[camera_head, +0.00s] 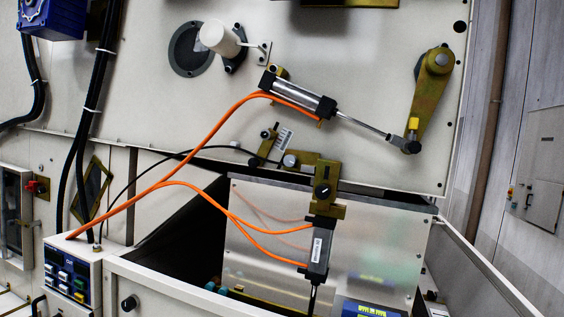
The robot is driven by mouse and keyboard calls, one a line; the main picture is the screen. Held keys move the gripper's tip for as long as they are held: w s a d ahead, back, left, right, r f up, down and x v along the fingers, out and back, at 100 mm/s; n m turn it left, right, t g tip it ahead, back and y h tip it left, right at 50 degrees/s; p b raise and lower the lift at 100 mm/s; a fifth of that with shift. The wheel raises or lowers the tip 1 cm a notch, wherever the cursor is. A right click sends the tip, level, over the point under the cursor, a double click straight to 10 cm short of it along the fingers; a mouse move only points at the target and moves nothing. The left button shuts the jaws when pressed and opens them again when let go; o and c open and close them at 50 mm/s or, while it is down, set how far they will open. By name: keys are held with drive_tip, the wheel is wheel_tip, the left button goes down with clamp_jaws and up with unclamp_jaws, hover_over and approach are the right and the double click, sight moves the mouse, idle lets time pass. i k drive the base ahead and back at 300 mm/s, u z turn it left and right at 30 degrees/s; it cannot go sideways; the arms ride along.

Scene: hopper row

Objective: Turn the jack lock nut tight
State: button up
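I cannot make out a jack lock nut for certain. An upper silver cylinder (296,92) with black ends lies tilted on the pale panel, its rod reaching a brass lever (430,88) at the right. A lower cylinder (320,248) hangs nearly upright from a brass bracket (327,178) with a round black knob (322,191). Its lower end runs out of the picture. Orange hoses (188,142) run from both cylinders to the left. My gripper is not in view.
A control box (72,272) with buttons stands at the lower left. A dark open hopper (185,245) lies below the panel (370,50). Black cables (85,110) hang at the left, below a blue motor (50,20). A wall cabinet (540,165) is at the far right.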

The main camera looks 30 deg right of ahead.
sight(290, 160)
drive_tip(key=u, duration=0.05)
drive_tip(key=i, duration=1)
drive_tip(key=z, duration=0.05)
